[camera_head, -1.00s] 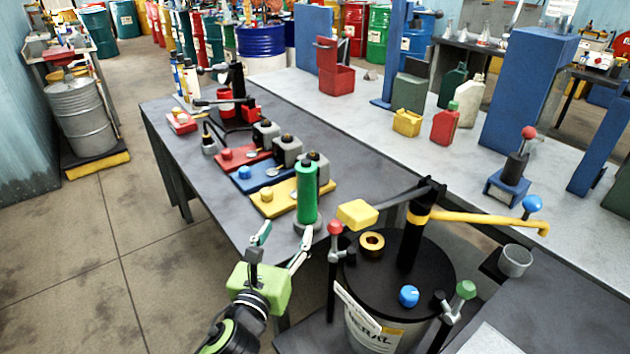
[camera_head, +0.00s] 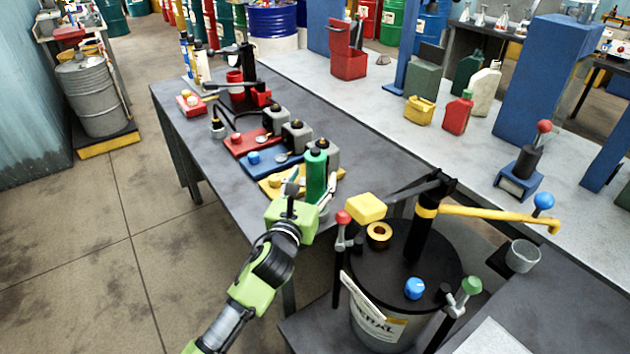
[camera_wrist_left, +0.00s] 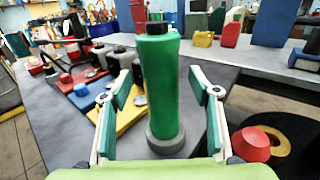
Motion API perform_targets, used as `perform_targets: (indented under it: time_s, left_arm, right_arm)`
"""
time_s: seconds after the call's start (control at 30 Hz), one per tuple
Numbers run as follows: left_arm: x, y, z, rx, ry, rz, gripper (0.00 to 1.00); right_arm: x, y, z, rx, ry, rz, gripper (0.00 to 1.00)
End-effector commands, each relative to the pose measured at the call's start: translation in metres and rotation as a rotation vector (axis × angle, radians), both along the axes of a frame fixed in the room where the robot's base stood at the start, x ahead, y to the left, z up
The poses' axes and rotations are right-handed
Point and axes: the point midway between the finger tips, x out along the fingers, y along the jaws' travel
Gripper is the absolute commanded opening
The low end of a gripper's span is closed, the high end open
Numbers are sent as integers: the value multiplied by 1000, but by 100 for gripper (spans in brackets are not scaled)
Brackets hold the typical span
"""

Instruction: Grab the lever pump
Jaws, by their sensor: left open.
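A green cylinder with a black cap (camera_head: 316,174) stands upright on a round grey base near the table's front end; in the left wrist view the green cylinder (camera_wrist_left: 160,85) is between my fingers. My left gripper (camera_head: 309,190) is open, with one finger on each side of it and visible gaps, not closed on it. A lever pump with a black column (camera_head: 421,235) stands on a drum, with a yellow spout and a lever ending in a yellow block (camera_head: 366,208). It is right of my left gripper, untouched. My right gripper is out of view.
The dark table (camera_head: 215,170) holds red, blue and yellow trays with small grey containers just behind the green cylinder. The drum (camera_head: 378,328) stands close on the right, with red, blue and green knobs around it. Open floor (camera_head: 90,235) lies to the left.

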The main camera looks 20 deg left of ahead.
Motion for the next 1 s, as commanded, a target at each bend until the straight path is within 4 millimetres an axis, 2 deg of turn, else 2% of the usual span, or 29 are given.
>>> perform_targets:
  time_s: [0.03, 0.17, 0.3, 0.43, 0.47, 0.67, 1.0]
  left_arm:
    - [9, -1, 2, -4, -1, 1, 56]
    - [22, 0, 1, -2, 0, 0, 56]
    - [26, 0, 0, -1, 0, -1, 56]
    - [25, 0, 0, -1, 0, -1, 56]
    - [25, 0, 0, -1, 0, -1, 53]
    - [25, 0, 0, -1, 0, -1, 1]
    - [25, 0, 4, 0, -5, -2, 1]
  right_arm:
    - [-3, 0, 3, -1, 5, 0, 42]
    - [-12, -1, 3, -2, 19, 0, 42]
    - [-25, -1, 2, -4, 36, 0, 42]
    - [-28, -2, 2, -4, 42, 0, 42]
    - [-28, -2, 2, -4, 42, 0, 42]
    - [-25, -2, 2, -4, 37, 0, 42]
    - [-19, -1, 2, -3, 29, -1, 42]
